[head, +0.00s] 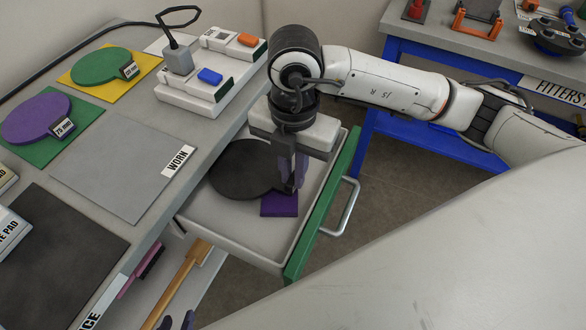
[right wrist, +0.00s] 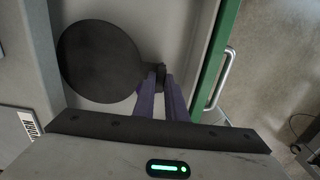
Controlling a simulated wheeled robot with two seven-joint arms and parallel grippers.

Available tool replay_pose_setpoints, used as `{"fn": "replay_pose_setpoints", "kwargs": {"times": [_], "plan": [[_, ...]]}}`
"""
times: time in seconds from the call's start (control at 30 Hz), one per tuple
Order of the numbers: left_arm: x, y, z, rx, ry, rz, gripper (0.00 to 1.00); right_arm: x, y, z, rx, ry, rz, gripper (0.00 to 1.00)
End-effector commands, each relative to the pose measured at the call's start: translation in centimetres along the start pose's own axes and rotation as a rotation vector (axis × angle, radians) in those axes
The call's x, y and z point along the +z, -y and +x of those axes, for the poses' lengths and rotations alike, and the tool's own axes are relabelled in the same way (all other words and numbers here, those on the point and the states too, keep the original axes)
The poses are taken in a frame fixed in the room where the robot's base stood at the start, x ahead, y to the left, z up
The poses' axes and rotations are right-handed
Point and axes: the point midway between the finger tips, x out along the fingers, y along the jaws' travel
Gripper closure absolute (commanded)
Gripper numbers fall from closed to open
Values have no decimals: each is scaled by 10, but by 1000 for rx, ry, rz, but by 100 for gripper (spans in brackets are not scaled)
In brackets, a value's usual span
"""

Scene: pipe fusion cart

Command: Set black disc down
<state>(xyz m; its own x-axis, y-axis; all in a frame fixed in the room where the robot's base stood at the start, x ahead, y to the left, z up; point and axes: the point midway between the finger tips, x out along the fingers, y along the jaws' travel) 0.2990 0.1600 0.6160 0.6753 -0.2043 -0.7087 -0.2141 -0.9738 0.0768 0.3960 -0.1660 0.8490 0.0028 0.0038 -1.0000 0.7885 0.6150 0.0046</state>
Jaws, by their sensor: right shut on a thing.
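The black disc (head: 238,168) is flat and level inside the open drawer (head: 232,245), at its far left part. It also shows in the right wrist view (right wrist: 98,60), with a small dark tab on its right side. My right gripper (head: 289,188) points down into the drawer and is shut on that tab; its fingers show in the right wrist view (right wrist: 161,82). I cannot tell if the disc touches the drawer floor. My left gripper (head: 178,321) shows only two fingertips, apart and empty, at the bottom edge of the head view.
A purple square (head: 279,207) lies in the drawer beside the fingers. The drawer's green front (head: 318,220) has a metal handle. On the bench, the grey WORN mat (head: 130,168) is bare; purple (head: 35,120) and green (head: 100,67) discs lie on other mats.

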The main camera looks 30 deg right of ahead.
Motion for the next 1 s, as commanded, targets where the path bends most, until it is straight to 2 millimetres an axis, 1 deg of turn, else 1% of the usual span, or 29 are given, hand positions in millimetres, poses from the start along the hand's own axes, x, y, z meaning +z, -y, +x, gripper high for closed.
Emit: {"fn": "replay_pose_setpoints", "kwargs": {"times": [0.27, 0.6, 0.77, 0.8, 0.87, 0.9, 1.0], "plan": [[0, 2, 1, -3, -1, -1, 69, 1, -1, 1, 3, 1, -1, 100], [7, 3, 7, -4, 4, 2, 69, 1, -1, 12, 3, 1, 0, 100], [4, 1, 7, -1, 1, 4, 69, 1, -1, 12, 4, 1, 0, 100], [4, 1, 7, 0, 0, 4, 69, 1, 0, 13, 1, 1, 0, 82], [3, 0, 7, 1, -2, 4, 69, 1, 0, 13, 1, 1, 0, 72], [3, 0, 7, 2, -2, 4, 69, 1, 0, 13, 1, 1, 0, 70], [3, -1, 7, 2, -3, 4, 69, 1, 0, 13, 1, 1, 0, 70]]}}
